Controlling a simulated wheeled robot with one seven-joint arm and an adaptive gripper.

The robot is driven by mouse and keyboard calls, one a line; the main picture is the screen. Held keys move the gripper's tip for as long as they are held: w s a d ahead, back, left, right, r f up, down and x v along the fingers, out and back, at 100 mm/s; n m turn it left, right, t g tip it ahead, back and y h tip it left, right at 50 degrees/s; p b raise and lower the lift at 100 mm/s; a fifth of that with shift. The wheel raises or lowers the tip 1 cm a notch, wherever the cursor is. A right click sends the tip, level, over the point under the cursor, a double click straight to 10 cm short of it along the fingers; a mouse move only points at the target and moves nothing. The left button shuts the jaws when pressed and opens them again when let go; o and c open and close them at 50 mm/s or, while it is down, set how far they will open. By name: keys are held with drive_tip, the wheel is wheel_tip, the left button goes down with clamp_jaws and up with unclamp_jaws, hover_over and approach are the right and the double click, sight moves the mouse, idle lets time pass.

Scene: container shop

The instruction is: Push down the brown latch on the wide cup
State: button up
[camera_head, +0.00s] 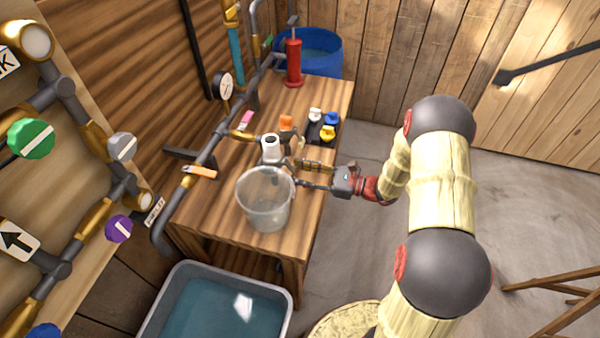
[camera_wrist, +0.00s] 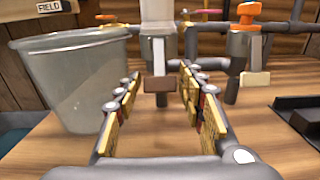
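A brown latch (camera_wrist: 158,85) hangs at the front of a white and grey upright fitting (camera_wrist: 158,40). The fitting's white top with a dark opening shows in the head view (camera_head: 270,146). A wide, translucent grey cup (camera_wrist: 70,75) stands to the left of the latch in the wrist view; it is near the table's front edge in the head view (camera_head: 265,205). My gripper (camera_wrist: 160,78) is open, with one finger on each side of the latch in the picture and nothing held. I cannot tell whether the fingers touch the latch.
An orange-knobbed tap with a beige latch (camera_wrist: 255,78) stands to the right. A dark tray (camera_head: 322,132) with small coloured items lies farther back on the wooden table (camera_head: 215,215). A water tub (camera_head: 215,308) is below the front edge. Pipes run along the left.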

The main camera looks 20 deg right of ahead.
drive_tip(key=c, duration=0.8)
drive_tip(key=shift+w+a+f+t+y+b, duration=0.1)
drive_tip(key=shift+a+f+t+y+b, duration=0.15)
drive_tip(key=shift+f+y+b, duration=0.25)
drive_tip(key=shift+w+a+f+t+y+b, duration=0.1)
drive_tip(key=shift+w+a+t+y+b, duration=0.05)
drive_tip(key=shift+t+y+b, duration=0.3)
drive_tip(key=shift+o, duration=0.2)
drive_tip(key=shift+w, duration=0.1)
drive_tip(key=shift+c, duration=0.2)
drive_tip(key=o, duration=1.2)
drive_tip(key=shift+c, duration=0.2)
drive_tip(key=shift+o, duration=0.2)
